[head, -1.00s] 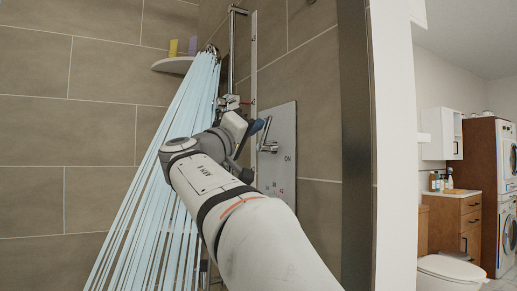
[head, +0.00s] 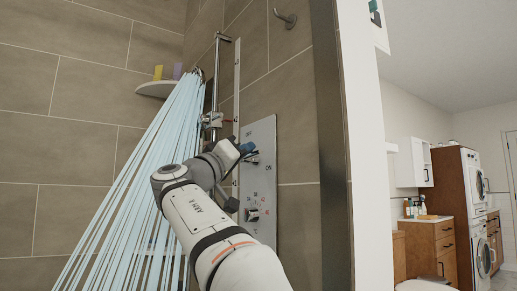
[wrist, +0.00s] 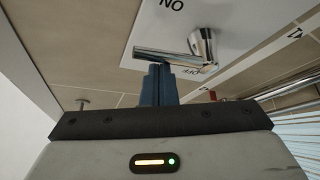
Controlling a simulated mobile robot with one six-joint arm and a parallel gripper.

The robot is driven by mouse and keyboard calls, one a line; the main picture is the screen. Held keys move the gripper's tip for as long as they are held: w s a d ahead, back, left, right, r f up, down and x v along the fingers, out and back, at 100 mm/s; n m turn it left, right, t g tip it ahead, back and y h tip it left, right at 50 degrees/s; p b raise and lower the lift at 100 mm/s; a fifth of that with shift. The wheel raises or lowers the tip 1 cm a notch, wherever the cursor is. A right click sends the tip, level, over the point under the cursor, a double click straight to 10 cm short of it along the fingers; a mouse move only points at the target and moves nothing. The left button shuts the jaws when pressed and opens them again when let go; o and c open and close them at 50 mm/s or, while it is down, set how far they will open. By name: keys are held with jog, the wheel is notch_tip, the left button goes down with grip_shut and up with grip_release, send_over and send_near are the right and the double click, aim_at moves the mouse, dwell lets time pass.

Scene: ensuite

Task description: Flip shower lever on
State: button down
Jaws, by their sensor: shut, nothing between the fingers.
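The chrome shower lever is on the pale wall panel (head: 262,135). In the wrist view the lever (wrist: 203,45) has a round hub, and its bar runs left from it. The letters ON read upside down above the bar, and OFF lies below the hub. In the head view the lever (head: 252,160) is partly hidden behind my fingers, with ON to its right. My gripper (head: 249,149) is shut and empty. In the wrist view its blue fingertips (wrist: 158,68) are right at the bar; I cannot tell whether they touch it.
Light blue water streams (head: 145,180) fan down from the shower head beside my arm. A second control (head: 254,213) is lower on the panel. A riser rail (head: 217,90) stands left of the panel. A corner shelf (head: 157,89) holds two small items. A wall edge (head: 335,150) stands to the right.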

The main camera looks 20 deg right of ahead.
jog(key=shift+f, duration=0.25)
dwell(0.4)
notch_tip(320, 180, up, 5)
jog(key=p, duration=0.4)
jog(key=s+a+f, duration=0.2)
jog(key=a+f, duration=0.4)
jog(key=a, duration=0.3)
jog(key=shift+s+b, duration=0.25)
jog(key=shift+b, duration=0.1)
jog(key=shift+a, duration=0.1)
